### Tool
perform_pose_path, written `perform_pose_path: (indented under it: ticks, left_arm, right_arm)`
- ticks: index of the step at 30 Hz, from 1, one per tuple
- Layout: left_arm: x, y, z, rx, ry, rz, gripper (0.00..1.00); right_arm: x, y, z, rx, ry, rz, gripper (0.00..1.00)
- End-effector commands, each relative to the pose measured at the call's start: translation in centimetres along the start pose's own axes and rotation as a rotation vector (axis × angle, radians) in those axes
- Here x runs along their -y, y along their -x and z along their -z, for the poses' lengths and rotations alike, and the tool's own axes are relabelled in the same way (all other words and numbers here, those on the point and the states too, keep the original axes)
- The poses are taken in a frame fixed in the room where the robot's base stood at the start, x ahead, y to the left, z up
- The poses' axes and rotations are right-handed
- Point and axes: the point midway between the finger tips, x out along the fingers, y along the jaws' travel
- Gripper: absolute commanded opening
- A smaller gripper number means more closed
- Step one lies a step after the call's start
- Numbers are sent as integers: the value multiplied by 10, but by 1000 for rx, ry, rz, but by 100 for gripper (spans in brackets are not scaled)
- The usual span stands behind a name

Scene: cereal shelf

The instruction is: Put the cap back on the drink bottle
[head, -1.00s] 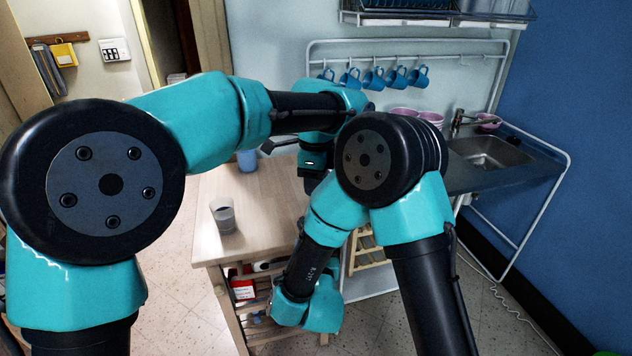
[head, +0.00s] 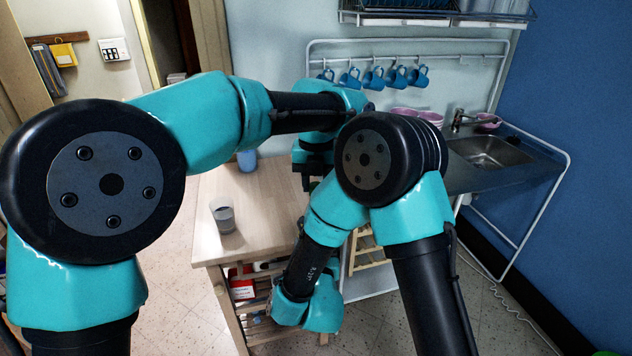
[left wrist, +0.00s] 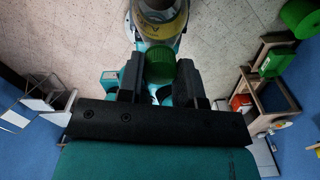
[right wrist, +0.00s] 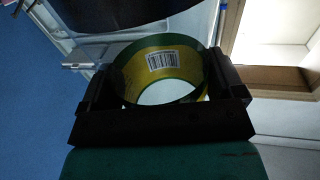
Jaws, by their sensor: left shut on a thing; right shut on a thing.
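A green ribbed cap (left wrist: 160,68) is between the fingers of my left gripper (left wrist: 158,78) in the left wrist view. The drink bottle (left wrist: 160,18), with a yellow label, is just beyond the cap and in line with it. I cannot tell whether the cap touches the bottle's neck. In the right wrist view my right gripper (right wrist: 162,88) is shut around the bottle (right wrist: 160,72), whose yellow-green label shows a barcode. The bottle's neck is hidden there. In the head view my arms hide both grippers and most of what they hold.
A wooden table (head: 262,205) carries a grey cup (head: 223,217) near its front left and a blue cup (head: 247,160) farther back. Several blue mugs (head: 373,78) hang from a rail behind. A sink (head: 490,152) is at the right.

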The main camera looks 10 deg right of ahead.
Motion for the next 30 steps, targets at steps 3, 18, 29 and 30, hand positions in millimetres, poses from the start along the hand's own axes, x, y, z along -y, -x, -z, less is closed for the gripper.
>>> perform_pose_path:
  ticks: [3,18,29,30]
  left_arm:
    - [0,0,0,1,-157,0,11]
    - [0,0,0,1,-343,1,11]
    - [0,0,0,0,-341,1,58]
    - [0,0,0,0,-341,1,58]
  right_arm:
    - [0,0,0,-1,0,0,22]
    - [0,0,0,-1,0,0,22]
    - [0,0,0,-2,0,0,22]
    - [0,0,0,-2,0,0,22]
